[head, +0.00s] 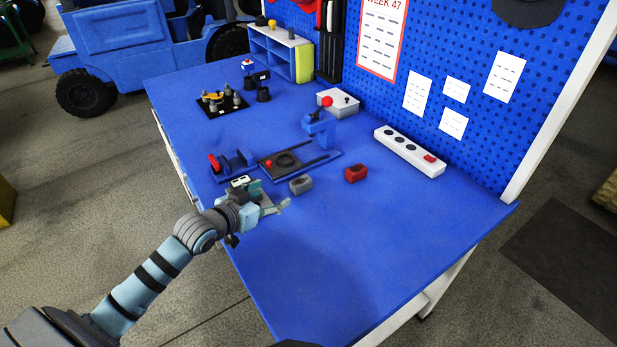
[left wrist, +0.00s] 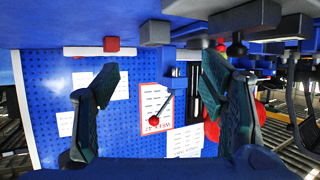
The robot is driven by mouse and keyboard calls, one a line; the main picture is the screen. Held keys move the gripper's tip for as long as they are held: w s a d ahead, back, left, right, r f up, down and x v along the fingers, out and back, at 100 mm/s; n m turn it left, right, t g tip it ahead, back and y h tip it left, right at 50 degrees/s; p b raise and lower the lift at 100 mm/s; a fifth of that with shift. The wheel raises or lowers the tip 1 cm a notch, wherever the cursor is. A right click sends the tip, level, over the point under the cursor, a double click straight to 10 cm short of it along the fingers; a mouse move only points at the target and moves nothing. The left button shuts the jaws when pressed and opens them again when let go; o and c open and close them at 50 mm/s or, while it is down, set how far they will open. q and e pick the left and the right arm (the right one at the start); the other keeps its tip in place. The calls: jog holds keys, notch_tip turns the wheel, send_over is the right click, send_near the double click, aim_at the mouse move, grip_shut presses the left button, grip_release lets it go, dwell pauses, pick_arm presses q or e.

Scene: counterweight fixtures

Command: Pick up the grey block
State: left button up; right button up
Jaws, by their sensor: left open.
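The small grey block (head: 301,184) lies on the blue bench top, in front of the blue sliding fixture and left of the red block (head: 355,173). My left gripper (head: 272,197) is open and empty, low over the bench just to the left of the grey block and apart from it. In the left wrist view, which is upside down, the grey block (left wrist: 155,33) shows beyond and between the open fingers (left wrist: 165,90), near the top. The red block (left wrist: 111,44) is beside it there. My right gripper is not in view.
The blue fixture (head: 322,131) with its red-knobbed lever stands close behind the grey block. A white power strip (head: 409,151) lies along the pegboard (head: 450,60). A black plate with parts (head: 220,104) is further back. The bench's near right area is clear.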

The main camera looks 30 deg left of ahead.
pick_arm(q)
jog(key=b, duration=0.3)
send_near(300, 181)
jog(key=shift+w+a+f, duration=0.1)
jog(key=shift+w+f, duration=0.6)
jog(key=shift+w, duration=0.3)
jog(key=x, duration=0.2)
jog(key=b+x, duration=0.1)
jog(key=x, duration=0.1)
jog(key=b+x, duration=0.1)
jog(key=x, duration=0.1)
jog(key=shift+w+d+r, duration=0.15)
jog(key=shift+w+d, duration=0.05)
jog(key=shift+w, duration=0.25)
grip_shut()
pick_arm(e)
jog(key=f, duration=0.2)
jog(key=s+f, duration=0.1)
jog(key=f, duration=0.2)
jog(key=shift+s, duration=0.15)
pick_arm(q)
jog(key=shift+r, duration=0.1)
